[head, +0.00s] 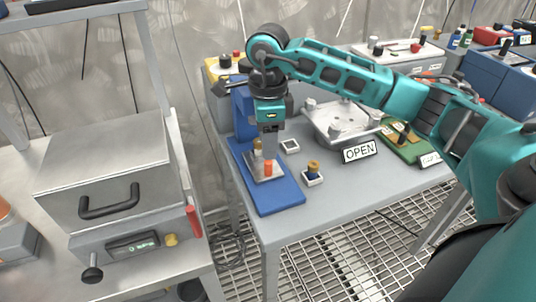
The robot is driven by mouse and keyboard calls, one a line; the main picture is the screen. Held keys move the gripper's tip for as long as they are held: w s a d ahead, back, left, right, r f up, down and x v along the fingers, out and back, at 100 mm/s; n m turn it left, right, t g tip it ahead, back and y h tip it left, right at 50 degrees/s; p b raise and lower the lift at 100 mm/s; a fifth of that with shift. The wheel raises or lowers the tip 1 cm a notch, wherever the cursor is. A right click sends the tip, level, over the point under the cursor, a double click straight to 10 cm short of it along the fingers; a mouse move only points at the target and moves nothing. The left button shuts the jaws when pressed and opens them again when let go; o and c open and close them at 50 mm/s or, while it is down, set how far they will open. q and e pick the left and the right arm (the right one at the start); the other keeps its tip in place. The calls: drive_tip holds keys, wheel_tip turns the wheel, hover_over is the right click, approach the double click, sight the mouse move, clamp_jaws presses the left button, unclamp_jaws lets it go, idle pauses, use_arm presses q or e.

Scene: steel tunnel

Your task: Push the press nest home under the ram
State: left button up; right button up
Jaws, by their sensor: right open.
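The blue press (277,200) stands at the left end of the grey table, its upright behind my arm. The press nest (279,176), a small silver plate, lies on the blue base. An orange piece (268,168) and a brass-coloured piece (257,148) show at the nest. My right gripper (270,150) points down over the nest, close to the orange piece. It is open; I cannot tell whether it touches anything. The ram is hidden behind my gripper and wrist. My left gripper is out of view.
A small white holder with a dark and brass part (313,174) and an empty white holder (289,146) stand right of the press. An OPEN sign (360,151), a silver fixture (340,122) and a green board (408,146) are farther right. The table's front middle is clear.

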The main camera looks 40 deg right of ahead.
wheel_tip(320, 180, up, 6)
idle(0.5)
